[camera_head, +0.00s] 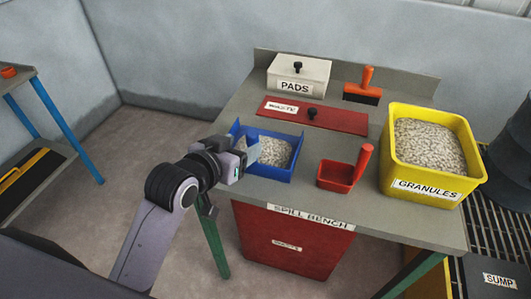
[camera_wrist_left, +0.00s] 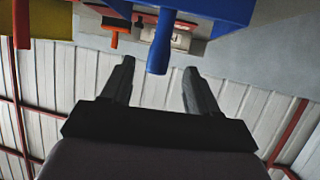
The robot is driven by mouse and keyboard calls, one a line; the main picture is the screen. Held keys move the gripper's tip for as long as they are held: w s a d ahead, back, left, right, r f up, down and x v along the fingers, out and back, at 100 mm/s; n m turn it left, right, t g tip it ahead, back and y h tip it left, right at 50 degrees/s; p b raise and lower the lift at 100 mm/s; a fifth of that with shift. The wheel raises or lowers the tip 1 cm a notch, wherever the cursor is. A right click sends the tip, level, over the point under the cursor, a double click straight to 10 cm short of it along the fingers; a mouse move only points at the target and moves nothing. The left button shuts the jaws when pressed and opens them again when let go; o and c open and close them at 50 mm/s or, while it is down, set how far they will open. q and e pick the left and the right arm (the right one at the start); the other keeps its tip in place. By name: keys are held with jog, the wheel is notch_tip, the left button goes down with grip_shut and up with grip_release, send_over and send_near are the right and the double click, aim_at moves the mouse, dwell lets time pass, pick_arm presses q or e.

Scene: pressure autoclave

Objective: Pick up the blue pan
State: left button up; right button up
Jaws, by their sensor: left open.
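The blue pan (camera_head: 268,173) sits at the left front of the spill bench, with a heap of pale granules in it. My left gripper (camera_head: 246,157) is at the pan's left side and hides its handle in the head view. In the left wrist view the pan (camera_wrist_left: 215,10) is at the top, and its blue handle (camera_wrist_left: 159,45) points toward the palm. The open fingers (camera_wrist_left: 158,66) stand on either side of the handle's end, with gaps visible on both sides. My right gripper is not in view.
A red scoop (camera_head: 336,176) stands right of the pan, then a yellow granules bin (camera_head: 432,188). Behind are a red waste lid (camera_head: 335,119), a white pads box (camera_head: 299,78) and an orange brush (camera_head: 362,88). The bench's left edge is close to the pan.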

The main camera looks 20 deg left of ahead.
aim_at(256, 134)
pick_arm(q)
jog(key=shift+r+x, duration=0.15)
jog(key=shift+x, duration=1)
jog(key=shift+r+x, duration=0.2)
jog(key=shift+x, duration=1)
jog(key=shift+r+x, duration=0.15)
jog(key=shift+x, duration=1)
jog(key=shift+w+d, duration=0.15)
grip_shut()
